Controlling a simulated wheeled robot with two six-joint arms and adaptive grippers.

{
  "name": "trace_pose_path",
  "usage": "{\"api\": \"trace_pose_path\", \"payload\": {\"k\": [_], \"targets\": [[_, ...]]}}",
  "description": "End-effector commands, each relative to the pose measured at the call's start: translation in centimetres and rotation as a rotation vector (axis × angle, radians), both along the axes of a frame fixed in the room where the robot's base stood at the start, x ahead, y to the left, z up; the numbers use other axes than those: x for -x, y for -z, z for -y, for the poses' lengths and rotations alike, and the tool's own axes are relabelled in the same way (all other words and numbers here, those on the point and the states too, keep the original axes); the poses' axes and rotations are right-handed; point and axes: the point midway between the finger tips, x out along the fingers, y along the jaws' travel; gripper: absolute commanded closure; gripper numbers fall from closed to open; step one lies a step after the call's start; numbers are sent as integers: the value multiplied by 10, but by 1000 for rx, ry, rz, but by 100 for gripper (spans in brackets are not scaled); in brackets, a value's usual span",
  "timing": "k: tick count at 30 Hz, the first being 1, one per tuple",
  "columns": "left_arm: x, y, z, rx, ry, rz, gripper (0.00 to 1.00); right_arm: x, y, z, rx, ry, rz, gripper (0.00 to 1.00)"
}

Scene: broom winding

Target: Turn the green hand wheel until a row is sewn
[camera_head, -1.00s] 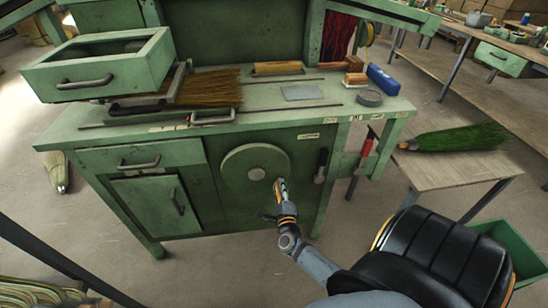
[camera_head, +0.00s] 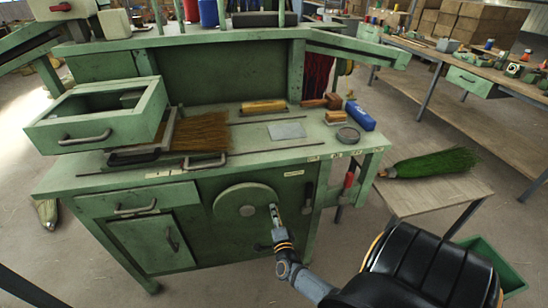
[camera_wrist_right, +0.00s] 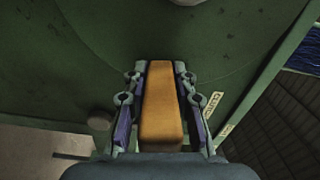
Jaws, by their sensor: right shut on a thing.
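The green hand wheel (camera_head: 232,200) is a flat disc on the front of the green bench, with a grey hub (camera_head: 247,210). My right gripper (camera_head: 274,212) is at the right side of the wheel, level with the hub. In the right wrist view its two fingers (camera_wrist_right: 160,95) are shut on the wheel's orange-brown handle (camera_wrist_right: 160,110), which lies between them. The wheel face (camera_wrist_right: 120,35) fills the background there. A brown broom head (camera_head: 205,132) lies flat on the bench top, beside a metal frame. My left gripper is not in view.
An open drawer (camera_head: 98,118) juts out at the bench's upper left. A red-handled tool (camera_head: 348,182) hangs at the bench's right. A green broom (camera_head: 435,163) lies on a low side table.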

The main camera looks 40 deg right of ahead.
Motion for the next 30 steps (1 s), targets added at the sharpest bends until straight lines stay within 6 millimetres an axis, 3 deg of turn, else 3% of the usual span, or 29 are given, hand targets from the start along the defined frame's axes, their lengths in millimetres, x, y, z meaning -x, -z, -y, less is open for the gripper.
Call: {"api": "trace_pose_path", "payload": {"k": [11, 12, 17, 26, 30], "targets": [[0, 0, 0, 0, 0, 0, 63, 0, 1, -1, 4, -1, -5, 100], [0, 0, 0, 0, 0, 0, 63, 0, 1, -1, 4, -1, -5, 73], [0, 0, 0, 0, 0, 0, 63, 0, 1, -1, 3, -1, -4, 51], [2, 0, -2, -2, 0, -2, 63, 1, 0, -1, 4, -1, -4, 51], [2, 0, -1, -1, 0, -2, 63, 16, 1, -10, 3, -1, -5, 51]]}}
